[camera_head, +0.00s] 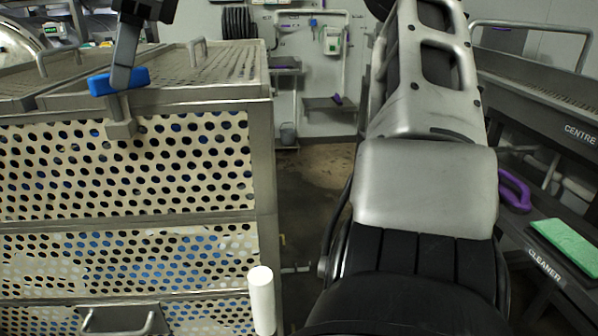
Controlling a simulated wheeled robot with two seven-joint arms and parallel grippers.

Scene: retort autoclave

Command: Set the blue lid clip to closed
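The blue lid clip (101,85) sits at the top front edge of a perforated metal basket (262,95), at the upper left of the head view. A grey metal catch (120,129) shows just below it on the basket's front. My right gripper (123,72) reaches down from the top edge, with a grey finger in front of the blue clip, at or very close to it. The finger hides the clip's middle. Only one finger shows clearly, so I cannot tell the gap or whether it grips the clip. My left gripper is not in view.
My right arm fills the middle right. A white cylinder (262,300) stands before the basket's lower right corner. A dark rack at right carries a purple handle (514,190) and a green pad (566,247). Floor (320,165) shows between basket and arm.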

